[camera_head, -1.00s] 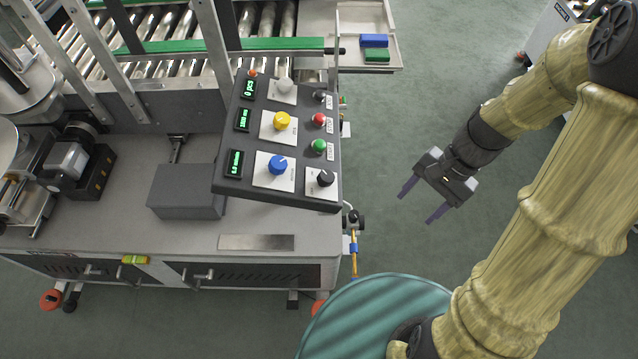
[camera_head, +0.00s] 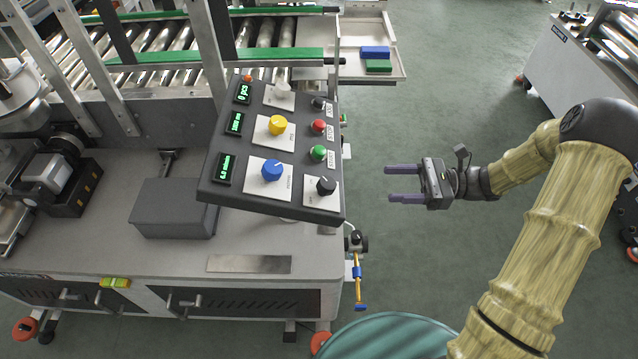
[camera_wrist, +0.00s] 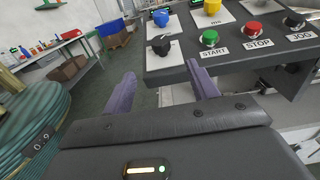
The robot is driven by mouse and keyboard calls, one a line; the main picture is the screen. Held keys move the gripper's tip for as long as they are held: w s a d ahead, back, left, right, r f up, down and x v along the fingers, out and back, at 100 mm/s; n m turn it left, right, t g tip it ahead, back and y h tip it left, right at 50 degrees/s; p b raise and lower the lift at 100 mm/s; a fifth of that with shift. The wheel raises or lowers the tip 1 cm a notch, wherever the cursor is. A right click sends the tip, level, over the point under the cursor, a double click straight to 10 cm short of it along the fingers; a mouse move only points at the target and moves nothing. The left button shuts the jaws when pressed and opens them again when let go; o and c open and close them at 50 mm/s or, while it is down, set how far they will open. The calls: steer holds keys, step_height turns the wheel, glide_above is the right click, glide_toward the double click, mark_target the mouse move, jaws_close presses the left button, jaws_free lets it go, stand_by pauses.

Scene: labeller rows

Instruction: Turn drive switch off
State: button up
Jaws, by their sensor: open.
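A black rotary knob (camera_head: 326,186) sits on a white plate at the lower right corner of the dark control panel (camera_head: 232,193); the plate's lettering is too small to read. This looks like the drive switch. In the wrist view the knob (camera_wrist: 160,45) shows ahead, between the directions of my two fingers. My gripper (camera_head: 388,184) is open and empty, right of the panel, with its purple fingers pointing left at the knob's side. A clear gap separates the fingertips from the panel. In the wrist view my gripper (camera_wrist: 162,78) shows both fingers spread.
A green START button (camera_head: 318,153) and a red STOP button (camera_head: 318,126) are above the knob. Blue (camera_head: 272,170) and yellow (camera_head: 277,125) knobs are to its left. A fitting with a yellow rod (camera_head: 358,270) hangs off the machine's right edge.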

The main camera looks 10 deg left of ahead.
mark_target(318, 184)
steer(key=p+x, duration=0.1)
steer(key=x, duration=1.6)
steer(key=shift+s+a, duration=0.1)
steer(key=shift+a, duration=0.05)
steer(key=c, duration=1)
